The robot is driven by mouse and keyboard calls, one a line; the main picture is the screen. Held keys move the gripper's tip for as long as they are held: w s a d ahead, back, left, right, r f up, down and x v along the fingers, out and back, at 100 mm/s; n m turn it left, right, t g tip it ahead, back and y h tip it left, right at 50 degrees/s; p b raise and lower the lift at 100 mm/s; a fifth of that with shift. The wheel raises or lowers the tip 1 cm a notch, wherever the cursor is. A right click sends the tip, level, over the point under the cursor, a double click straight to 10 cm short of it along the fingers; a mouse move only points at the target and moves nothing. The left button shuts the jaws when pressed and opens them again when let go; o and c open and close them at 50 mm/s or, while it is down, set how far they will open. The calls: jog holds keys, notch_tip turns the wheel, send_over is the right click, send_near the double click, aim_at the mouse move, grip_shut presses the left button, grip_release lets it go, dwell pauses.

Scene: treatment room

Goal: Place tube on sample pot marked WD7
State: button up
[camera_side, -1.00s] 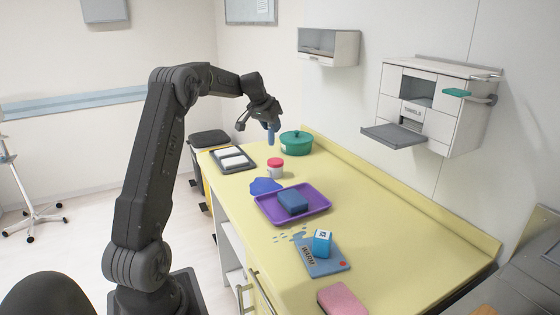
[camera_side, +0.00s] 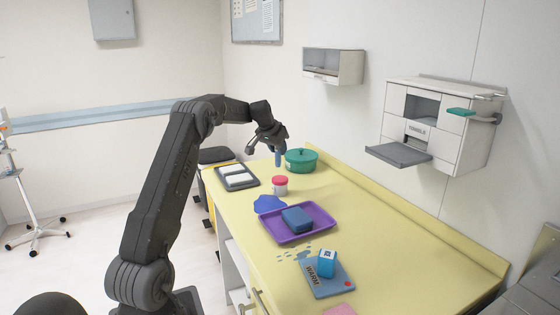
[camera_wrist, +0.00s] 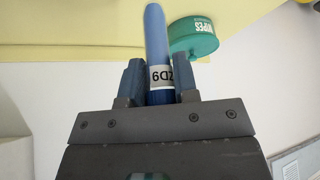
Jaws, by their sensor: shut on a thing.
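My gripper (camera_side: 273,146) is shut on a blue tube (camera_side: 278,158) and holds it upright, above the far part of the yellow counter. In the wrist view, the tube (camera_wrist: 156,40) sticks out between the two fingers, with a white label that seems to read ZD9, partly covered by a finger. A small white pot with a red lid (camera_side: 280,180) stands on the counter, nearer the side camera than the tube. Any marking on this pot is too small to read, so I cannot tell whether it is WD7.
A green lidded tub (camera_side: 301,162), marked WIPES in the wrist view (camera_wrist: 193,38), stands close right of the tube. A grey tray (camera_side: 251,182) with white items is left.

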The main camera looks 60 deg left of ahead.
aim_at(280, 160)
jog(key=shift+w+d+f, duration=0.1)
jog(key=shift+w+f, duration=0.3)
jog(key=shift+f, duration=1.8)
jog(key=shift+f, duration=0.15)
jog(key=o, duration=0.9)
